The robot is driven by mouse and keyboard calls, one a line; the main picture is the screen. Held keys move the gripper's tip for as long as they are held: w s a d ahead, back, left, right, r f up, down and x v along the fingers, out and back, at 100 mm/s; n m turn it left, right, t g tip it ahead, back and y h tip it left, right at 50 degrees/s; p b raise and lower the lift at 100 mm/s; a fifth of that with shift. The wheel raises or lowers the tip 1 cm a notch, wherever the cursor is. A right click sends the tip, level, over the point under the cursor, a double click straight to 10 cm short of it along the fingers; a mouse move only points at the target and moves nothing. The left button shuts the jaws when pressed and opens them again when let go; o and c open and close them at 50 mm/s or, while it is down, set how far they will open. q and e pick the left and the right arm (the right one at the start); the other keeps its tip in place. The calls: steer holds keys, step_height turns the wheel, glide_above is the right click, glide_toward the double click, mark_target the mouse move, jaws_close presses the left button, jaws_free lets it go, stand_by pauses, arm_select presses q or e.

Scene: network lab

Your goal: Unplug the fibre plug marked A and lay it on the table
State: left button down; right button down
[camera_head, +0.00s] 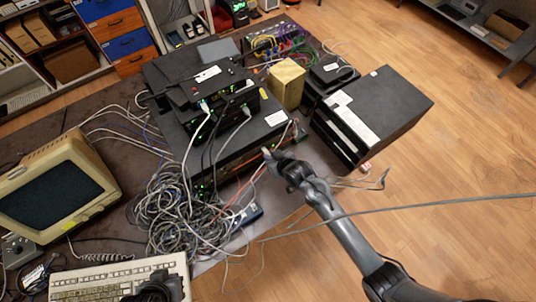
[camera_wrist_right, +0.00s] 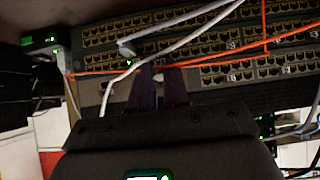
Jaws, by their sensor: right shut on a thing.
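My right gripper (camera_head: 272,157) reaches in from the lower right to the front of the stacked network gear. In the right wrist view its two dark fingers (camera_wrist_right: 158,82) are shut on a small plug at the front of a switch (camera_wrist_right: 190,50) with rows of ports. Only a pale bit of the plug shows between the fingertips, so its marking cannot be read. I cannot tell whether it is still seated in a port. Orange fibre cables (camera_wrist_right: 215,58) run across the ports near the fingers.
A tangle of grey cables (camera_head: 175,215) covers the table left of my right gripper. A black tower case (camera_head: 395,105) stands to the right. A beige monitor (camera_head: 60,185) and keyboard (camera_head: 120,280) are at left. A grey cable (camera_head: 420,208) crosses my right arm.

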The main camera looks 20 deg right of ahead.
steer(key=shift+s, duration=0.15)
stand_by(0.3)
steer(key=s+p, duration=0.1)
steer(key=s+d+p, duration=0.1)
steer(key=s+p, duration=0.1)
steer(key=shift+s, duration=0.25)
stand_by(0.5)
steer(key=shift+d, duration=0.15)
